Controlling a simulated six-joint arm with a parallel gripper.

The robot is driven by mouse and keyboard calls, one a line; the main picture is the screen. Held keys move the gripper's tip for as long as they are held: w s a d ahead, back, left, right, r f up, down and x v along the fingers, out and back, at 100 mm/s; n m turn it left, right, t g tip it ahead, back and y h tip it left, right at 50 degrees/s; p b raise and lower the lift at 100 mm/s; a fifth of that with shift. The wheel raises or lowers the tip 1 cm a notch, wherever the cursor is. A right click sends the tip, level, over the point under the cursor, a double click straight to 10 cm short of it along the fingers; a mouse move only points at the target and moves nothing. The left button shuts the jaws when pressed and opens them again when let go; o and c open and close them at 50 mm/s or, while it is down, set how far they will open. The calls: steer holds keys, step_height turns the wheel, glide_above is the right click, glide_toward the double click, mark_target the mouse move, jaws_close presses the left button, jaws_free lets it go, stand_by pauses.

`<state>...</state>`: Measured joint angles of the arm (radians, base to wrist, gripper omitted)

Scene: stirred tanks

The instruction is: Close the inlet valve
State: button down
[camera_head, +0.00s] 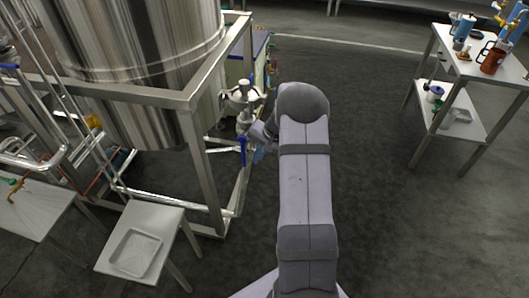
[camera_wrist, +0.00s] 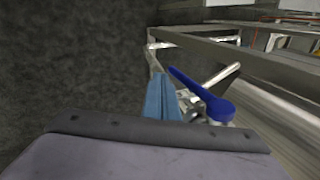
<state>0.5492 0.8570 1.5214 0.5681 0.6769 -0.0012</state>
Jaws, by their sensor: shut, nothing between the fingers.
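A valve with a dark blue lever (camera_head: 243,150) sits on the metal pipe fittings (camera_head: 243,101) beside the steel tank's frame. In the head view the lever points down. The lever (camera_wrist: 203,94) also shows in the wrist view, slanting just right of my fingers. My gripper (camera_head: 259,154) is at the right side of the lever, with its light blue fingers partly hidden by my arm. In the wrist view my gripper (camera_wrist: 161,98) has its fingers together with nothing between them. I cannot tell whether they touch the lever. No label shows which valve is the inlet.
The large steel tank (camera_head: 150,55) stands on a metal frame (camera_head: 196,160) left of my arm. A low table (camera_head: 165,218) with a tray is at lower left. A shelf cart (camera_head: 440,65) stands at right. The floor between cart and arm is clear.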

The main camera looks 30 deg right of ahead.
mark_target(243, 155)
steer(key=shift+w+a, duration=0.6)
steer(key=shift+w, duration=0.25)
steer(key=shift+w+a+f+t+y+b, duration=0.2)
steer(key=shift+f+t+y+b, duration=0.15)
steer(key=shift+b, duration=1.05)
steer(key=b, duration=0.1)
steer(key=t+b, duration=0.1)
steer(key=b, duration=0.1)
steer(key=shift+w+a+f+y+b, duration=0.2)
steer(key=shift+w+f+y+b, duration=0.05)
steer(key=shift+f+y+b, duration=0.1)
steer(key=w+a+t+y+b, duration=0.1)
steer(key=t+y+b, duration=0.1)
steer(key=b, duration=0.5)
steer(key=w+a+t+y+b, duration=0.1)
steer(key=t+y+b, duration=0.1)
steer(key=b, duration=0.6)
steer(key=shift+w+a+f, duration=0.1)
steer(key=shift+w+a, duration=0.2)
steer(key=w+a+r+t+y+b, duration=0.3)
steer(key=r+t+y+b, duration=0.2)
steer(key=b, duration=0.9)
steer(key=shift+w+a+m, duration=0.15)
steer(key=shift+a+m, duration=0.05)
steer(key=shift+m, duration=0.2)
steer(key=shift+t, duration=0.25)
